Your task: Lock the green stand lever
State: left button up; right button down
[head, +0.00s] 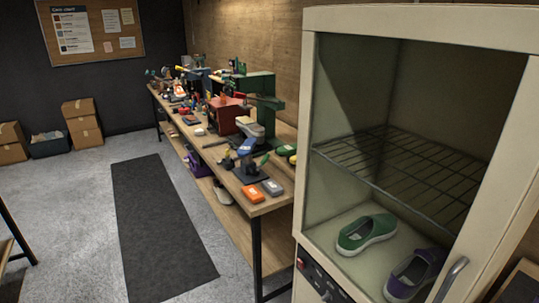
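A tall green stand (261,88) is on the long workbench, behind its near end. A thin dark arm with a red tip (240,95) reaches out from it to the left; I cannot tell whether this is its lever or whether it is locked. A blue and white shoe (248,138) is below and in front of the green stand. Neither of my grippers is in view.
The workbench (258,208) holds a red stand (224,113), small tools, and orange and grey blocks (253,194). A cream cabinet (310,170) with a green shoe (366,234) and a purple shoe (411,276) fills the right. The dark floor mat (160,230) is clear.

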aim_at(256, 173)
jog(key=i+j, duration=0.35)
jog(key=j, duration=0.25)
jog(key=i+j+u, duration=0.1)
jog(key=i+j, duration=0.25)
jog(key=j, duration=0.3)
jog(key=i+j+u, duration=0.1)
jog(key=i+j, duration=0.3)
jog(key=j, duration=0.15)
jog(key=i+j, duration=0.4)
jog(key=j, duration=0.15)
